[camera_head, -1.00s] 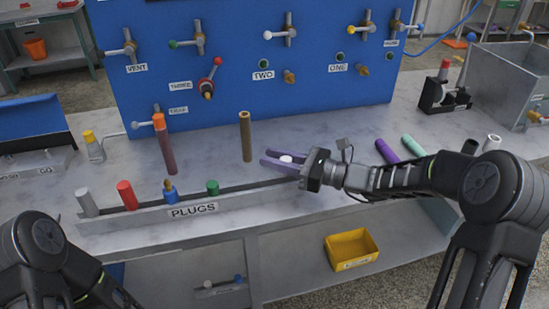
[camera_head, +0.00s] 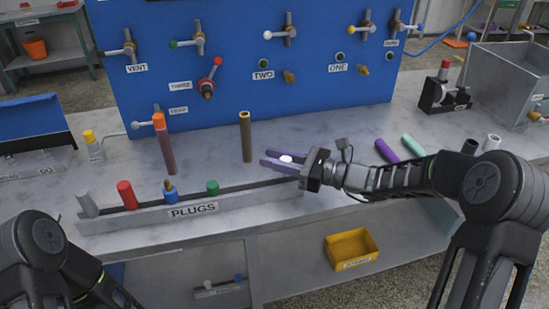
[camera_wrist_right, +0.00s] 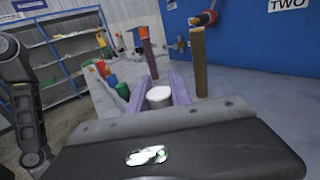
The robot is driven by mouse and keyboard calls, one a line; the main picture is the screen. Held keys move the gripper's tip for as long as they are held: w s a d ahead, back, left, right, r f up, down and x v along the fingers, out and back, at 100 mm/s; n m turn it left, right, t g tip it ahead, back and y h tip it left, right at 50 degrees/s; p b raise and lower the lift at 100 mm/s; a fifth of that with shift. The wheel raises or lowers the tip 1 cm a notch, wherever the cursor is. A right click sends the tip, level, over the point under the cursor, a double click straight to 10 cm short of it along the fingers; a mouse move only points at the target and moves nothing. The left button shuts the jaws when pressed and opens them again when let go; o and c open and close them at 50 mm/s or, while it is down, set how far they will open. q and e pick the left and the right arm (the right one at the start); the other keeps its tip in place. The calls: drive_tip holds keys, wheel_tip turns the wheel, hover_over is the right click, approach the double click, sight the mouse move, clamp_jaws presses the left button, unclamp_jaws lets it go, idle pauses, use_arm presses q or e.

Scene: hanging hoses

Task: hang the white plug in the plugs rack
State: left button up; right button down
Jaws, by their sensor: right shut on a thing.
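The white plug (camera_head: 286,159) is held between the purple fingers of my right gripper (camera_head: 279,160). It also shows between the fingers in the right wrist view (camera_wrist_right: 159,96). The gripper is above the right part of the plugs rack (camera_head: 170,216), a long grey rail labelled PLUGS on the bench. The rack holds a grey plug (camera_head: 87,202), a red plug (camera_head: 127,194), a blue plug (camera_head: 170,190) and a green plug (camera_head: 212,187). The rack's right stretch has no plug standing in it. My left arm shows at the lower left; its gripper is out of view.
A brown post (camera_head: 246,137) and an orange-topped post (camera_head: 164,143) stand behind the rack. A blue panel (camera_head: 235,90) with valves rises behind. Purple (camera_head: 387,151) and mint (camera_head: 413,145) hoses are at right. A yellow bin (camera_head: 351,248) sits below the bench top.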

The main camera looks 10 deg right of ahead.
sight(275, 177)
drive_tip(key=shift+f+b, duration=1.35)
drive_tip(key=shift+f, duration=0.6)
drive_tip(key=c, duration=1.1)
unclamp_jaws()
drive_tip(key=shift+s+f, duration=0.1)
drive_tip(key=shift+f, duration=0.05)
drive_tip(key=shift+s+d, duration=0.2)
drive_tip(key=shift+d, duration=0.35)
drive_tip(key=v, duration=0.6)
drive_tip(key=shift+s+d+r, duration=0.2)
drive_tip(key=shift+s+r, duration=0.05)
